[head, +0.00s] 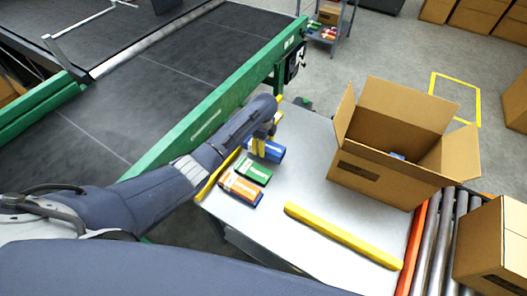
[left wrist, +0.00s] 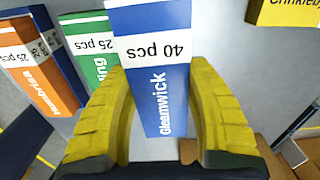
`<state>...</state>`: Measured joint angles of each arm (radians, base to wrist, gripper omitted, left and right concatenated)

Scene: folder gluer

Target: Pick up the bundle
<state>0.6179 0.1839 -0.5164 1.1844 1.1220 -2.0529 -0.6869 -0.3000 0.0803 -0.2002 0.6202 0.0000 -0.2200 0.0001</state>
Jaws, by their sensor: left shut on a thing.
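The blue bundle (left wrist: 158,85) is labelled "Gleamwick" and "40 pcs"; it stands between the two yellow fingers of my left gripper (left wrist: 160,72) in the left wrist view. In the head view my left gripper (head: 262,134) points down onto the blue bundle (head: 272,152) at the far left part of the table, and is shut on it. I cannot tell whether the bundle is clear of the table. A green bundle (head: 254,171) and an orange bundle (head: 240,189) lie beside it. My right gripper is not in view.
An open carton (head: 375,180) stands on the grey table (head: 290,190), with something blue inside. A yellow bar (head: 340,236) lies along the front. Rollers (head: 435,240) and another carton (head: 495,250) are at right. A green-edged dark conveyor (head: 150,90) runs behind my left arm.

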